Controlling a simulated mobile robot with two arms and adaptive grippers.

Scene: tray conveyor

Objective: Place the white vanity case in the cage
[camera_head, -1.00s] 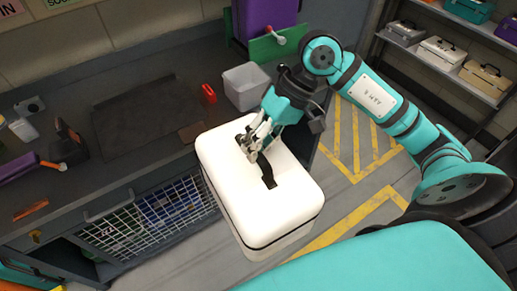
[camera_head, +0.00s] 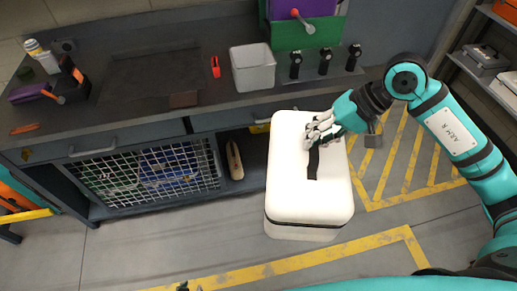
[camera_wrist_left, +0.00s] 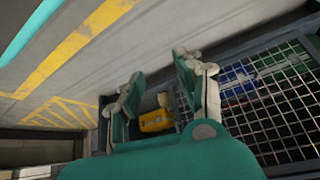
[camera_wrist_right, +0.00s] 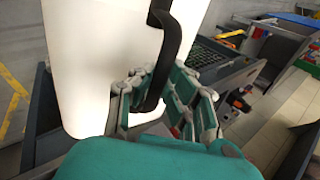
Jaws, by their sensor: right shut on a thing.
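The white vanity case (camera_head: 310,190) hangs upright in front of the workbench, its black handle on top. My right gripper (camera_head: 320,135) is shut on that handle. In the right wrist view my right gripper (camera_wrist_right: 155,100) has its fingers around the black handle, with the white case (camera_wrist_right: 95,60) beside it. The cage (camera_head: 145,175), with a wire mesh front, is under the workbench, left of the case. Blue and green things show behind its mesh. My left gripper (camera_wrist_left: 160,95) is open and empty, with the cage mesh (camera_wrist_left: 275,105) at its right.
The dark workbench (camera_head: 130,125) carries a grey bin (camera_head: 252,68), a red tool (camera_head: 215,67) and a purple and green stand (camera_head: 302,25). An open space beside the cage holds a tan object (camera_head: 235,160). The floor in front is clear, with yellow lines.

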